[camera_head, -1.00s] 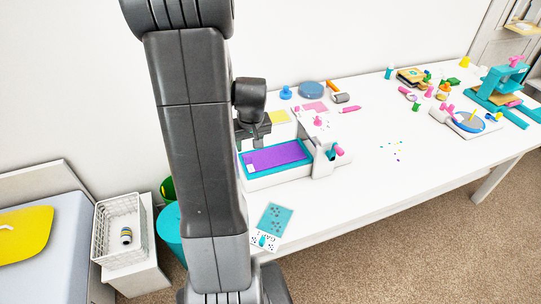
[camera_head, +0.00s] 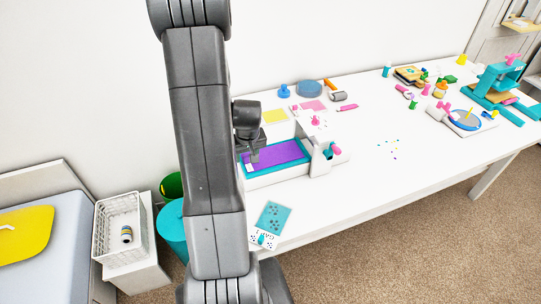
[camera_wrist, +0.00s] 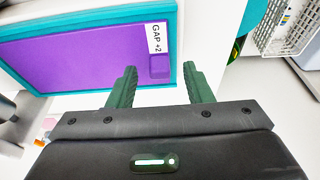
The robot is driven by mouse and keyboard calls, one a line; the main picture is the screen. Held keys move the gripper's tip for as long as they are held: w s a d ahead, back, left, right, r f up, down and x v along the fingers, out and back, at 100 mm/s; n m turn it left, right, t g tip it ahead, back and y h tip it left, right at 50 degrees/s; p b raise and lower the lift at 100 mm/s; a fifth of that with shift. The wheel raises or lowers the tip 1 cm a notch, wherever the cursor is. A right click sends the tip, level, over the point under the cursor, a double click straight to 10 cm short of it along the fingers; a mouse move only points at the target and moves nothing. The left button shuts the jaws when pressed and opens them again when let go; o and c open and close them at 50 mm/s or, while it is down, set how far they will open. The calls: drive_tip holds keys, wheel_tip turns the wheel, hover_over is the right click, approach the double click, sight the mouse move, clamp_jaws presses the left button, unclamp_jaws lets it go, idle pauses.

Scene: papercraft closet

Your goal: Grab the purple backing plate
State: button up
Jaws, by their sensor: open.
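The purple backing plate (camera_head: 283,153) lies flat in a teal-rimmed tray of a white device on the table. In the wrist view the purple plate (camera_wrist: 75,58) fills the upper left, with a white "GAP +2" label and a small raised purple tab (camera_wrist: 159,67) near its right end. My gripper (camera_wrist: 163,80) is open and empty, its green fingers close to the tab end of the plate. In the head view my gripper (camera_head: 254,156) is over the left end of the plate, partly hidden by my arm.
A white press body with a pink knob (camera_head: 328,150) stands right of the tray. A teal card (camera_head: 272,216) lies at the table's front edge. A white wire basket (camera_head: 121,230) stands left of the table.

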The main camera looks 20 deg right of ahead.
drive_tip(key=shift+c, duration=0.3)
clamp_jaws()
drive_tip(key=shift+r, duration=0.15)
